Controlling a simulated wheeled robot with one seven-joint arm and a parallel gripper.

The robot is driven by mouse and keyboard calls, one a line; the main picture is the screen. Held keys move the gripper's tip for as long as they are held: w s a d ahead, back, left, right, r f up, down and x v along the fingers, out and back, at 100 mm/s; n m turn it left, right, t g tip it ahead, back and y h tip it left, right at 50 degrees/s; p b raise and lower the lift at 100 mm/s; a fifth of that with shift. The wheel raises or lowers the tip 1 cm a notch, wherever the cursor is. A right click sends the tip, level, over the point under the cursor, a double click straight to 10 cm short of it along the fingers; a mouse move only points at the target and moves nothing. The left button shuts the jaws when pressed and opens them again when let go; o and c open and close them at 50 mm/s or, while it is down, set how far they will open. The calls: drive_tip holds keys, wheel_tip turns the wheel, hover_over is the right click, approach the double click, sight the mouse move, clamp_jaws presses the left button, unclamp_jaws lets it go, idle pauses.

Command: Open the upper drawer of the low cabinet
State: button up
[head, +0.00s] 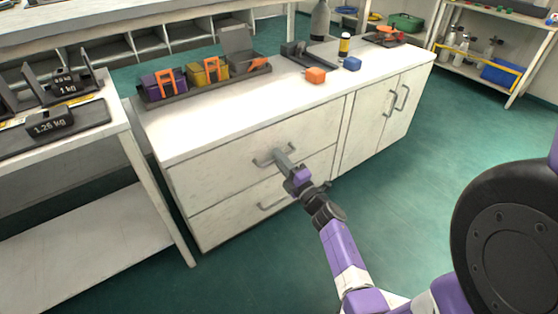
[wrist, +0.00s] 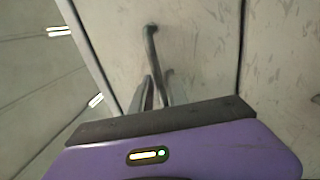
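The low cabinet (head: 184,130) is white, with two drawers on the left and doors on the right. Its upper drawer (head: 220,165) looks closed, its front flush. The upper drawer's grey bar handle (head: 262,161) stands out from the front. My gripper (head: 281,154) is at the right part of this handle. In the wrist view, the handle (wrist: 151,45) runs between the two narrow-set fingers of my gripper (wrist: 159,82), which look shut on it. The fingers hide part of the handle. The lower drawer (head: 225,215) is closed, its handle (head: 272,204) below my gripper.
A table with weights (head: 50,122) stands close on the left. Green floor (head: 410,190) in front of the cabinet is clear.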

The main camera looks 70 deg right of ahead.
drive_tip(key=shift+w, duration=0.1)
clamp_jaws()
idle(1.4)
